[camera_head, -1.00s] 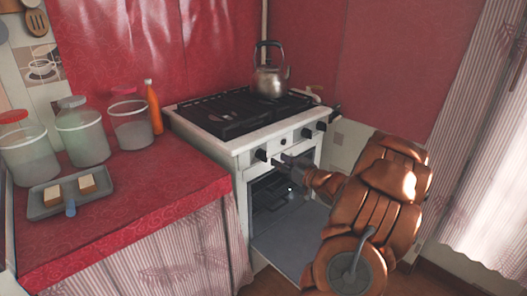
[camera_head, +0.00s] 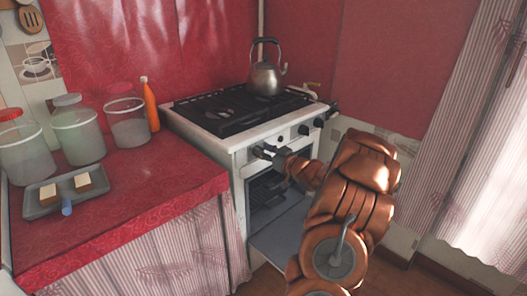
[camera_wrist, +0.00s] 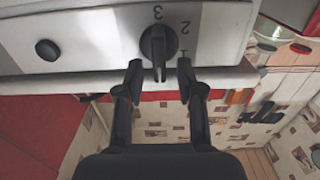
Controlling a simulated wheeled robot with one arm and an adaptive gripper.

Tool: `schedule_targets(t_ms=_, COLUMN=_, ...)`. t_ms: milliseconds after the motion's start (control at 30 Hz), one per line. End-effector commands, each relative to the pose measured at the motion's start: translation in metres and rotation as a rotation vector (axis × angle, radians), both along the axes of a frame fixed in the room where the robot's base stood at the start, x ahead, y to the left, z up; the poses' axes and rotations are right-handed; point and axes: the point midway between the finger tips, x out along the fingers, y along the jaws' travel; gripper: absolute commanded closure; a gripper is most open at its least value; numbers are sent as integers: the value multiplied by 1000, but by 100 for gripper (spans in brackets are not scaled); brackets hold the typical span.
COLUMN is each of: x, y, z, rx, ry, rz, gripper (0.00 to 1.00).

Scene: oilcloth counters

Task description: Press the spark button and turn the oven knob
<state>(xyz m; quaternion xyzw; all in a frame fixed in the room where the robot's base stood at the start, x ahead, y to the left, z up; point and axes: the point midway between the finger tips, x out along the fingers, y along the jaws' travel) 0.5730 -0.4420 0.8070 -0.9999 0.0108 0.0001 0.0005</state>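The white stove (camera_head: 240,160) has a front panel with black controls. In the wrist view a black knob (camera_wrist: 158,45), marked 1, 2 and 3, lies just ahead of my gripper (camera_wrist: 160,72). The two fingers are open and apart, one on either side of the knob's handle; contact cannot be told. A small round black button (camera_wrist: 47,50) sits left of the knob on the same panel. In the head view my gripper (camera_head: 270,154) is at the left end of the panel. The small black button (camera_head: 280,139) is right of it.
The oven door (camera_head: 283,232) hangs open below the panel, under my arm. A kettle (camera_head: 266,78) stands on the black hob grate (camera_head: 232,112). The red counter (camera_head: 140,195) at left holds jars, an orange bottle (camera_head: 150,105) and a grey tray (camera_head: 45,210).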

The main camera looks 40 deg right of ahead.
Motion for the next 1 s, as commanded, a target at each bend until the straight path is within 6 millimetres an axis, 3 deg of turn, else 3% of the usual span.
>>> schedule_targets(t_ms=267, x=1, y=0, z=0, rx=0, ry=0, rz=0, gripper=62)
schedule_targets(t_ms=633, x=1, y=0, z=0, rx=-1, ry=0, rz=0, gripper=99)
schedule_targets(t_ms=1000, x=1, y=1, z=0, rx=-7, ry=0, rz=1, gripper=100)
